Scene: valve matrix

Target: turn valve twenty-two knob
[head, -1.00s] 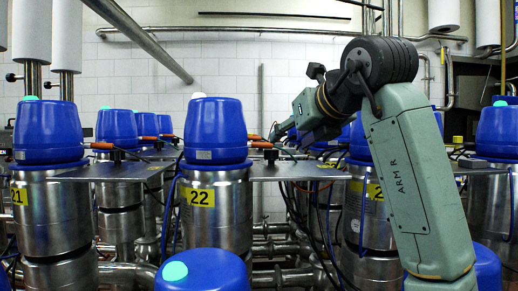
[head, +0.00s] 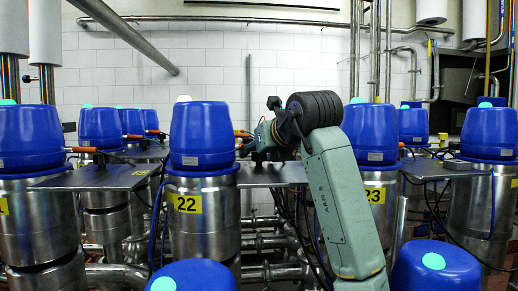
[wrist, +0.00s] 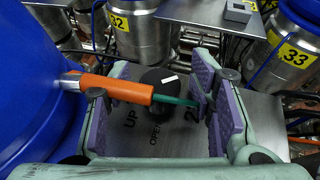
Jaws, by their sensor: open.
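Valve 22 is a steel cylinder with a yellow "22" label (head: 187,204) and a blue cap (head: 202,135) topped by a white button. In the wrist view, a black round knob (wrist: 152,76) with a white mark sits on a metal plate (wrist: 255,115) lettered "UP" and "OPEN", beside a large blue cap (wrist: 35,85). My gripper (wrist: 155,95) is open above this plate, its purple-padded fingers on either side of the knob. An orange and green connector (wrist: 118,89) crosses between the fingers and partly covers the knob.
Valve 23 (head: 376,195) stands to the right, partly behind my arm. Blue-capped valves stand close all around, including two in the foreground (head: 190,277). Cables hang below the plate. In the wrist view, valves labelled 32 (wrist: 119,22) and 33 (wrist: 290,53) stand beyond it.

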